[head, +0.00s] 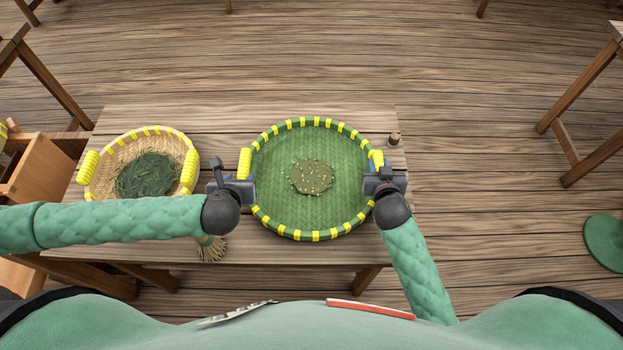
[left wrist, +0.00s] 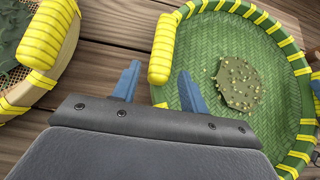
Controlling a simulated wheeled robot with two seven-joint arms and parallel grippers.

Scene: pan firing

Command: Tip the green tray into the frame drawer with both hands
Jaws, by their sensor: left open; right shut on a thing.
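The green tray (head: 312,215) is a round woven tray with yellow bindings, flat on the wooden table. A brownish-green heap with yellow specks (head: 311,177) lies in its middle. It also shows in the left wrist view (left wrist: 238,80). My left gripper (head: 231,174) is open at the tray's left yellow handle (head: 244,163); in the left wrist view the handle (left wrist: 162,50) lies just beyond and between the blue fingers. My right gripper (head: 381,172) is shut on the tray's right yellow handle (head: 377,158), partly hidden by the gripper. The frame drawer may be among the wooden boxes at left (head: 45,166).
A tan round basket (head: 110,160) with yellow handles and dark green leaves stands left on the table (head: 230,118). A brush (head: 211,249) lies near the front edge, under my left arm. A small wooden peg (head: 394,139) stands right of the tray.

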